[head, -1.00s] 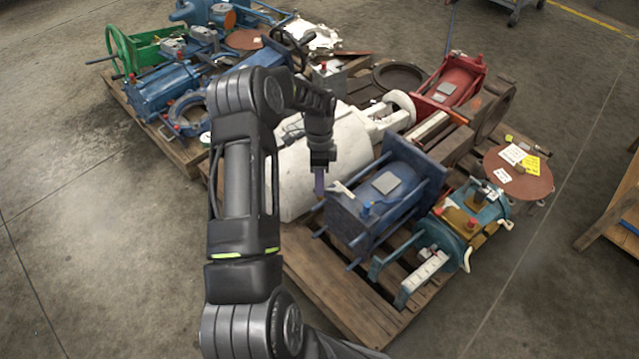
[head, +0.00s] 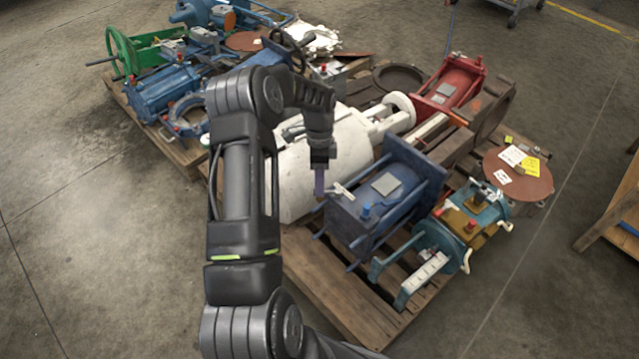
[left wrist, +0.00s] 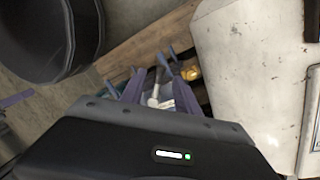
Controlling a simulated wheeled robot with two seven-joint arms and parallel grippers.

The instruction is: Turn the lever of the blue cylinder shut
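The blue cylinder (head: 375,205) lies on a wooden pallet right of centre in the head view, with a grey plate on top and square end flanges. A pale lever (head: 343,190) shows at its near left end. My left gripper (head: 319,186) points down just left of that lever, its purple fingers seen edge-on in the head view. In the left wrist view, the fingers of my left gripper (left wrist: 158,82) stand apart with the pale lever (left wrist: 153,98) showing between them. I cannot tell whether they touch it. My right gripper is not in view.
A large white cylinder (head: 330,155) lies close beside my left gripper. A teal valve body (head: 455,235) stands right of the blue cylinder, and a red cylinder (head: 455,85) lies behind. More blue and green parts crowd the back left. The concrete floor at left is clear.

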